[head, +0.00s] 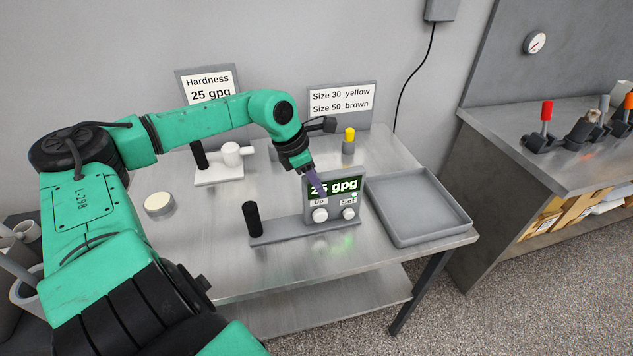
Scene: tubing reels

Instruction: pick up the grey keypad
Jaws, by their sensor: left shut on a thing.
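The grey keypad (334,212) stands upright on the metal table, with a green "25 gpg" display and two round white knobs labelled Up and Set. A flat grey base with a black post (252,219) reaches out to its left. My left gripper (318,183) comes down from above and is shut on the keypad at its top left. Its fingers cover part of the display's first digit. I cannot tell whether the keypad is clear of the base. My right gripper is out of view.
An empty grey tray (418,206) lies just right of the keypad. A round white-topped disc (158,204) is at the left. Behind are a white fitting (232,154), a yellow-capped peg (349,140) and two signs. Another bench (490,165) is on the right.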

